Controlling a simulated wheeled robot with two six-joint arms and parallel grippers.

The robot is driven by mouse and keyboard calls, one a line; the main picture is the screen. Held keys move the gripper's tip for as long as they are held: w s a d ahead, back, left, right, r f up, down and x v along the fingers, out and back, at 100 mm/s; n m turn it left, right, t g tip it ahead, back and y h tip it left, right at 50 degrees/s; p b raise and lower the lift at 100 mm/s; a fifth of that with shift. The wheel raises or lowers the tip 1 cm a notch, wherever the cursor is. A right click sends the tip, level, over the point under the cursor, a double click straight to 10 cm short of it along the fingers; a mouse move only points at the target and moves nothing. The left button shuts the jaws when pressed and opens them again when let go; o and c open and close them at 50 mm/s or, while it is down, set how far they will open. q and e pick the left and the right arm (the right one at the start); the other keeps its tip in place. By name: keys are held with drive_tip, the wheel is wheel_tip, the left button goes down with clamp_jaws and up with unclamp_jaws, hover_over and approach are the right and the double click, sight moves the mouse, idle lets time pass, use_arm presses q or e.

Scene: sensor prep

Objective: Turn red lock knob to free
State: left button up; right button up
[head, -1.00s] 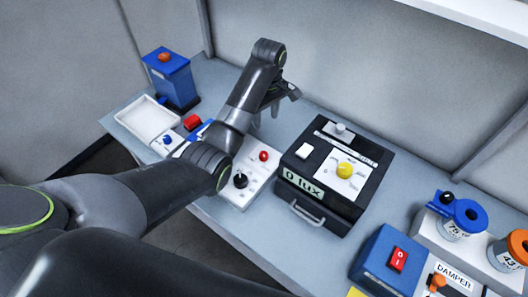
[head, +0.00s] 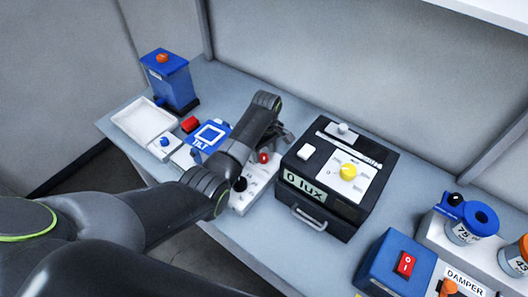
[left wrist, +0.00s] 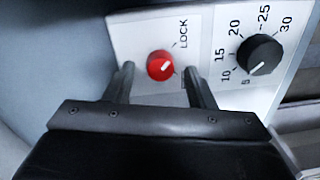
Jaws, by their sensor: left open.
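The red lock knob (head: 263,158) sits on a white control panel (head: 243,203), partly beside my left gripper (head: 281,143) in the head view. In the left wrist view the red knob (left wrist: 160,65) lies between the two tips of my open left gripper (left wrist: 159,74), with space on both sides. Its white pointer line slants up and right, toward the LOCK label (left wrist: 183,33). A second label by the right finger is mostly hidden. A black dial (left wrist: 259,55) with a number scale is on the same panel. My right gripper is not in view.
The black lux box (head: 335,180) with a yellow knob stands right of the panel. A blue TILT plate (head: 208,137), white tray (head: 148,119) and blue box (head: 170,82) are at left. A blue switch box (head: 390,268) is at lower right.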

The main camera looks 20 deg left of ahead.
use_arm(q)
drive_tip(key=shift+f, duration=0.6)
drive_tip(key=shift+s, duration=0.1)
drive_tip(key=c, duration=1)
